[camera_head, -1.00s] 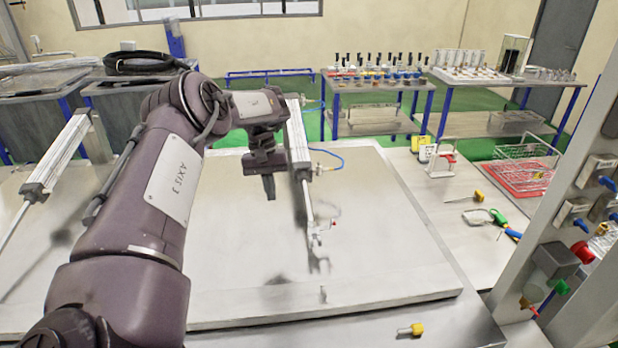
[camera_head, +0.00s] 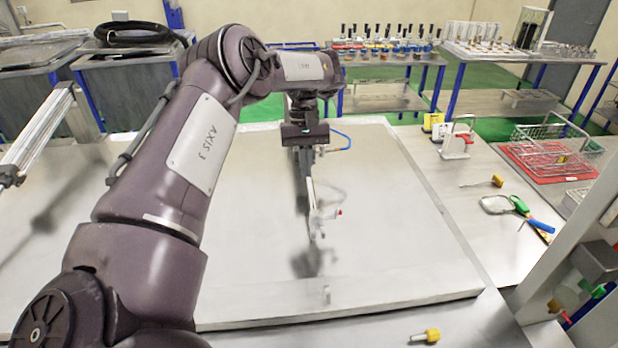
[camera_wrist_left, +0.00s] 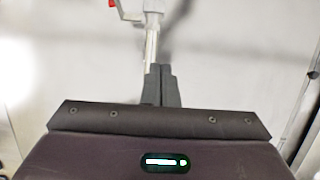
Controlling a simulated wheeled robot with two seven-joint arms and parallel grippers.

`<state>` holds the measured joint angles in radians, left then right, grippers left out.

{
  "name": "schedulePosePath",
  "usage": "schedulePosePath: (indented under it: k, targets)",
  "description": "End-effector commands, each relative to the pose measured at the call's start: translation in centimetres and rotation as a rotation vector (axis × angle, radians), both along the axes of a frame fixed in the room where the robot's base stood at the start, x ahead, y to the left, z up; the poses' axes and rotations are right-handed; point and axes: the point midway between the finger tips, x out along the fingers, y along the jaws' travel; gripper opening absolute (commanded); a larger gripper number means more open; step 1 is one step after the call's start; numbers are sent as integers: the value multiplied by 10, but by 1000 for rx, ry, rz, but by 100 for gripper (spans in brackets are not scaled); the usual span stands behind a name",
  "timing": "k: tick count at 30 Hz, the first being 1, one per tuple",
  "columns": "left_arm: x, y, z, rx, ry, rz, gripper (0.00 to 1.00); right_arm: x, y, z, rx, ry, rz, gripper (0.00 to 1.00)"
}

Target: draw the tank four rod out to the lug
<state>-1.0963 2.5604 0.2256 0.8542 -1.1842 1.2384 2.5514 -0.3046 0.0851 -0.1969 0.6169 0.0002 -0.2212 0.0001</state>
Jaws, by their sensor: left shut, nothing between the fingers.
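A pale metal rod (camera_head: 311,195) runs toward me over the light tank lid (camera_head: 400,220) and ends in a fork with a red-tipped pin (camera_head: 338,212). The cylinder body behind the rod is mostly hidden by my left gripper (camera_head: 302,205). That gripper points down over the rod, shut and empty. In the left wrist view its closed fingertips (camera_wrist_left: 161,70) are close to the rod (camera_wrist_left: 150,45); I cannot tell whether they touch. My right gripper is out of view.
A second cylinder (camera_head: 40,130) is at the left. A yellow-ended pin (camera_head: 428,336) lies on the front ledge. Tools (camera_head: 515,208) and a red tray (camera_head: 550,162) lie on the right bench. The lid's right half is clear.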

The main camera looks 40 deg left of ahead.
Motion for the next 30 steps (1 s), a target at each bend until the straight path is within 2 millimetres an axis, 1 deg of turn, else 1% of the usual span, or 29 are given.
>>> schedulePosePath:
  k: [1,6,11,16,17,18,24,30]
  targets:
    - [-1,-1,-12,0,-1,0,0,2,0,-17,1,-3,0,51]
    - [-4,-5,-28,0,-2,-2,0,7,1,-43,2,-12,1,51]
    - [-7,-8,-43,2,-1,0,0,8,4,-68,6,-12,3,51]
    - [-12,-14,-67,-1,-1,-3,0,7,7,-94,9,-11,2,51]
    - [-15,-17,-58,-4,-1,0,0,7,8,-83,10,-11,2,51]
    - [-18,-21,-56,-5,0,-1,0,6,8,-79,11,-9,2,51]
    - [-31,-37,-60,-3,2,-1,0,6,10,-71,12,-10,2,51]
    - [-36,-44,-63,0,1,-1,0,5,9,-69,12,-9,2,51]
